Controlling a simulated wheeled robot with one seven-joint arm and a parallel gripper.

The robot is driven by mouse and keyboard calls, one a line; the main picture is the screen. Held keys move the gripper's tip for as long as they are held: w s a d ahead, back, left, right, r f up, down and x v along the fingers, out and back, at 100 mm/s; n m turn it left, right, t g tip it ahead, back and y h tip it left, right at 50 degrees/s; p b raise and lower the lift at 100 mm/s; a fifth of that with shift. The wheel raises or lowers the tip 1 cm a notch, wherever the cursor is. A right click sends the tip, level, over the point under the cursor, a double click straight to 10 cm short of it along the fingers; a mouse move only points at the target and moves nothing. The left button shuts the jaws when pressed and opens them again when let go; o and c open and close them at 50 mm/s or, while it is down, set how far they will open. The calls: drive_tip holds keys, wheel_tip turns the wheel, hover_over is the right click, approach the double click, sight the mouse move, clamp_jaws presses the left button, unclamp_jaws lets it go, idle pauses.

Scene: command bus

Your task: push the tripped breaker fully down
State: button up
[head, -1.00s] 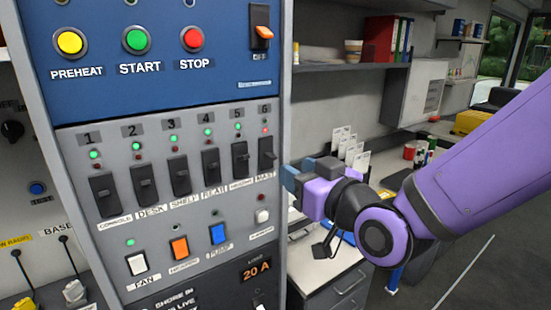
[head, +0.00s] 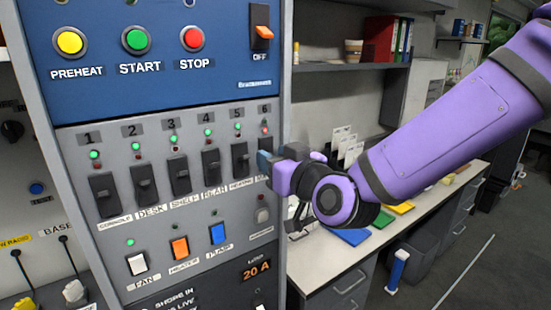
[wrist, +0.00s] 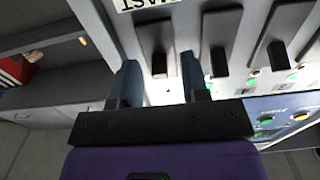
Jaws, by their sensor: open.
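The breaker panel (head: 150,225) carries a row of black breakers numbered 1 to 6. Breaker 6 has a red light (head: 265,130) lit, while breakers 1 to 5 show green. In the head view my gripper (head: 266,166) is in front of breaker 6 and hides most of its lever. In the wrist view the black breaker 6 (wrist: 156,42), by the label ending in "AST" (wrist: 148,4), shows between and beyond the two blue fingertips. My gripper is open with nothing held. I cannot tell whether a finger touches the lever.
Breaker 5 (head: 240,160) stands close to the left of my gripper. Below are the fan (head: 137,264), heater (head: 180,248) and pump (head: 218,234) switches. A worktop (head: 320,262) and a shelf (head: 340,66) lie right of the panel.

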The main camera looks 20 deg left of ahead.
drive_tip(key=shift+c, duration=0.2)
clamp_jaws()
drive_tip(key=shift+f, duration=0.1)
drive_tip(key=shift+w+a+f+t+y, duration=0.1)
drive_tip(key=shift+f+t+y, duration=0.3)
drive_tip(key=shift+t+y, duration=0.6)
drive_tip(key=shift+w+a+f+t+y, duration=0.1)
drive_tip(key=shift+f+t+y, duration=0.3)
drive_tip(key=shift+t+y, duration=0.55)
